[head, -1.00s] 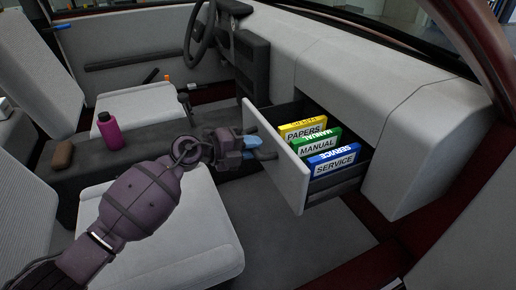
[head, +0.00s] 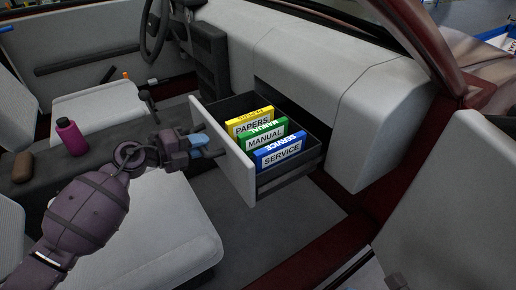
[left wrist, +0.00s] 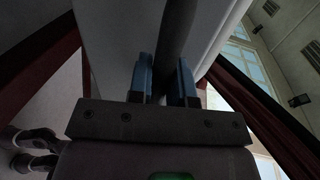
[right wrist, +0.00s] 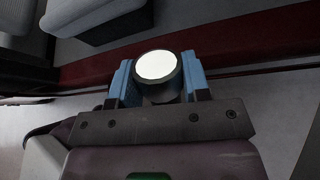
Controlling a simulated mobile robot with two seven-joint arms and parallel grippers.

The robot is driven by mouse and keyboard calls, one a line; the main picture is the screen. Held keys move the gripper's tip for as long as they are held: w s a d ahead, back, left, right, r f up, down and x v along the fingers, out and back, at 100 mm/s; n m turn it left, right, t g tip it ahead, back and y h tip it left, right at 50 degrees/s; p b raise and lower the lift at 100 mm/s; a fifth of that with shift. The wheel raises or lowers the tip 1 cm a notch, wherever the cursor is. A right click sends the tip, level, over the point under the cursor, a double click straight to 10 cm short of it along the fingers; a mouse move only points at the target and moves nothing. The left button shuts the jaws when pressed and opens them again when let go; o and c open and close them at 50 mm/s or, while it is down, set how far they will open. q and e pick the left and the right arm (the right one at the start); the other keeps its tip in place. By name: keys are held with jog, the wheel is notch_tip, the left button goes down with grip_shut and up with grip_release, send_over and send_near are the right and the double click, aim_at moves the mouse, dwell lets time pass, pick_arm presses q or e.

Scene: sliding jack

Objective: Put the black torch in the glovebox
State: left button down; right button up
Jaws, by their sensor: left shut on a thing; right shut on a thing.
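The glovebox is a drawer (head: 228,160) pulled open from the light dashboard, with a pale front panel. It holds a yellow papers folder (head: 250,122), a green manual folder (head: 266,137) and a blue service folder (head: 281,153). My left gripper (head: 208,146) is at the front panel. In the left wrist view the gripper (left wrist: 164,85) is shut on a dark bar, the drawer handle (left wrist: 176,35). In the right wrist view my right gripper (right wrist: 157,82) is shut on the black torch (right wrist: 158,90), whose bright white lens faces the camera. The head view does not show the torch.
A magenta bottle (head: 71,137) and a brown object (head: 22,167) stand on the centre console. Car seats are at the left and lower middle. The steering wheel (head: 153,30) is behind. Red door sill and pale door panel (head: 450,210) lie at the right.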

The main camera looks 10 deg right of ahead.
pick_arm(q)
jog(key=c, duration=1.1)
grip_release()
jog(key=shift+a, duration=0.1)
jog(key=shift+s+a+r, duration=0.1)
jog(key=shift+a+r, duration=0.1)
jog(key=shift+a, duration=0.1)
pick_arm(e)
jog(key=shift+w+r, duration=0.15)
jog(key=shift+r, duration=0.15)
jog(key=shift+t, duration=0.4)
jog(key=r+p, duration=0.1)
jog(key=w+r, duration=0.1)
jog(key=r, duration=0.1)
jog(key=r+p, duration=0.1)
jog(key=shift+w+r+p, duration=0.3)
jog(key=shift+r+p, duration=0.05)
jog(key=shift+r, duration=0.05)
pick_arm(q)
jog(key=shift+v, duration=5.6)
pick_arm(e)
jog(key=shift+w+r, duration=0.1)
jog(key=shift+r, duration=0.05)
pick_arm(q)
jog(key=shift+f, duration=0.25)
